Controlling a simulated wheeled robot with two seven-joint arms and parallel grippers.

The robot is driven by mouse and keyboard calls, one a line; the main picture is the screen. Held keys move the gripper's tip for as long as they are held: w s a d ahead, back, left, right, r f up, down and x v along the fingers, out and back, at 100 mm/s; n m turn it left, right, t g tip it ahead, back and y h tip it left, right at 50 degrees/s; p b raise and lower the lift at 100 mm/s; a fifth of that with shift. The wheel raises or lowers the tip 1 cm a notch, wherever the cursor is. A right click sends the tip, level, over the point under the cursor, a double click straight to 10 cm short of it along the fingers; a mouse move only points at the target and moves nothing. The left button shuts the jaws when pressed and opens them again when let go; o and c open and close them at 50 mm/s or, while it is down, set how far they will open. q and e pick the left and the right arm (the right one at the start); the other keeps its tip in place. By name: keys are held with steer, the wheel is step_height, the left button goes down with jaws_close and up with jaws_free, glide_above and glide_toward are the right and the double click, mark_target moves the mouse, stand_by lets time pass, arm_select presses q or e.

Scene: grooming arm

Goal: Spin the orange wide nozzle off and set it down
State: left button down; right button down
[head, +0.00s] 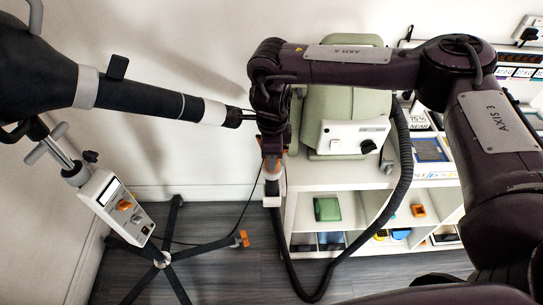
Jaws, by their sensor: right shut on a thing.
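My right gripper (271,160) points down in the middle of the head view, at the end of my dark arm that reaches in from the right. It is shut on a small orange piece (273,168), which looks like the orange nozzle; the fingers hide much of it. Just below it is a pale hose end (272,188), roughly upright. It sits on the black ribbed hose (311,299), which loops down and back up to the green blower unit (345,112). Whether nozzle and hose end still touch is too small to tell. My left gripper is not in view.
A black stand dryer (140,92) points its tip close to my right gripper from the left. Its control box (117,208) and splayed floor legs (163,259) are at lower left. The white shelf unit (335,180) holds the blower and several small items.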

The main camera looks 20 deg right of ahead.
steer(key=n, duration=0.2)
steer(key=shift+n, duration=0.3)
steer(key=n+b, duration=0.1)
steer(key=n, duration=0.2)
steer(key=shift+r+n, duration=0.1)
steer(key=shift+n, duration=0.7)
steer(key=shift+n+b, duration=0.5)
steer(key=shift+n, duration=0.8)
steer(key=shift+r+p, duration=1.7)
steer(key=shift+r, duration=0.6)
